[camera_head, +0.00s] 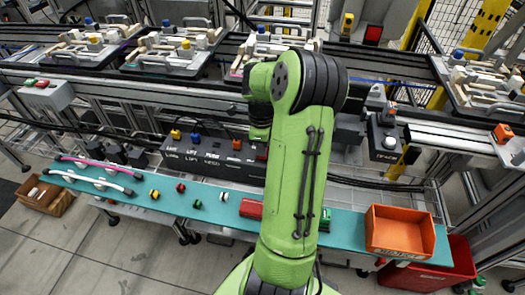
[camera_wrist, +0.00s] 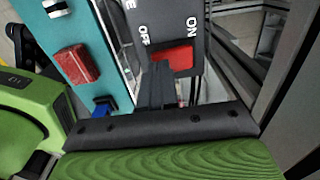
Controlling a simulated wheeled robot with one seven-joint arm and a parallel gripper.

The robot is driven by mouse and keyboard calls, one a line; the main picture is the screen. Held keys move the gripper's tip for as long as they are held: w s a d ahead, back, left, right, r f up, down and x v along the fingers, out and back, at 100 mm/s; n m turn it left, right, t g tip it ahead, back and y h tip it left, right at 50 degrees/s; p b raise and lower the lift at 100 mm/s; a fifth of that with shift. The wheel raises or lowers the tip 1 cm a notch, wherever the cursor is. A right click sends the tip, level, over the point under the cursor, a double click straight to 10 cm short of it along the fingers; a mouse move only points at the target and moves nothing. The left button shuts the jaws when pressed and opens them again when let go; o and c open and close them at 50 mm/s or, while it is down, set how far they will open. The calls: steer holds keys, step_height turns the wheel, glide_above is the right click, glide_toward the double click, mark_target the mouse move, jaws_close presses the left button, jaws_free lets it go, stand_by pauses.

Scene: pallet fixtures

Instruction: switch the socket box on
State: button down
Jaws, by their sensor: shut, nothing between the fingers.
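The dark socket box (camera_wrist: 145,18) shows in the wrist view with ON and OFF lettering beside a red rocker switch (camera_wrist: 181,60). In the head view, a long dark box (camera_head: 206,165) with lettering and yellow, blue and orange plugs is partly hidden behind my arm. My gripper (camera_wrist: 157,72) is shut and empty, its fingertips at the edge of the box close to the OFF side of the switch. Whether they touch it I cannot tell. Which way the rocker is tipped is unclear. My gripper is hidden behind my arm in the head view.
A teal shelf (camera_head: 150,204) runs in front of the box, with small coloured parts, a red block (camera_head: 251,209) and an orange bin (camera_head: 398,232). A box with a white button (camera_head: 383,140) stands to the right. Pallets with fixtures (camera_head: 170,50) line the conveyor behind.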

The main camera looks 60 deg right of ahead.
steer(key=shift+f, duration=0.4)
steer(key=shift+r, duration=0.1)
step_height(320, 180, up, 7)
steer(key=p, duration=0.6)
stand_by(0.5)
